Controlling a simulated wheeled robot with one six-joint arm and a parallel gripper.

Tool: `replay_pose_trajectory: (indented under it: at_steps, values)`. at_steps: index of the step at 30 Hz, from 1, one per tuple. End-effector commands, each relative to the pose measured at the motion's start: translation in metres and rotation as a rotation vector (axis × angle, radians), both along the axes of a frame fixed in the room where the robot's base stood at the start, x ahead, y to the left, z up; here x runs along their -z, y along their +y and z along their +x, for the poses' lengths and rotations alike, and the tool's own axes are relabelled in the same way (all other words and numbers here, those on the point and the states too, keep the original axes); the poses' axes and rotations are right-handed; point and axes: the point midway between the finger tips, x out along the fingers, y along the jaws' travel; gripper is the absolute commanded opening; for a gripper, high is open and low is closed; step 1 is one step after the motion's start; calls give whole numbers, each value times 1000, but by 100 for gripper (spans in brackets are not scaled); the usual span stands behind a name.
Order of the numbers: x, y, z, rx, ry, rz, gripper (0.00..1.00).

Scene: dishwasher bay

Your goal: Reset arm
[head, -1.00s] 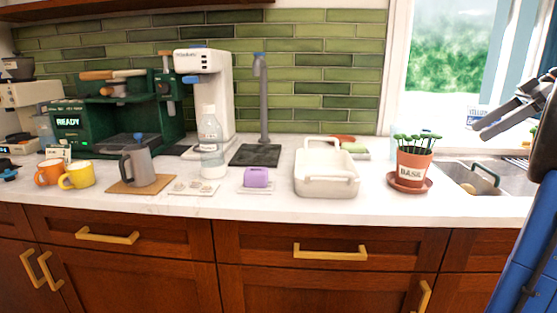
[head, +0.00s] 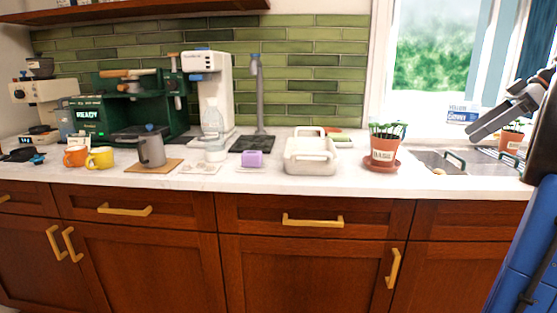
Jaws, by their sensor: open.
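My gripper (head: 476,133) is at the upper right of the head view, on my blue arm. It is raised in front of the window and above the sink (head: 433,162). Its fingers point left and down, and nothing shows between them. It looks apart from the counter and from the basil pot (head: 384,150) to its left. Part of my arm runs off the right edge of the view.
Wooden drawers (head: 313,218) stand below.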

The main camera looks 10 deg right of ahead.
Motion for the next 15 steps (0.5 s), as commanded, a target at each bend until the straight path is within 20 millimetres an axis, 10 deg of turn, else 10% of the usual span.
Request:
replay_pose_trajectory:
  at_steps: [15]
  values:
    - [39,97,6,141,189,-17,89]
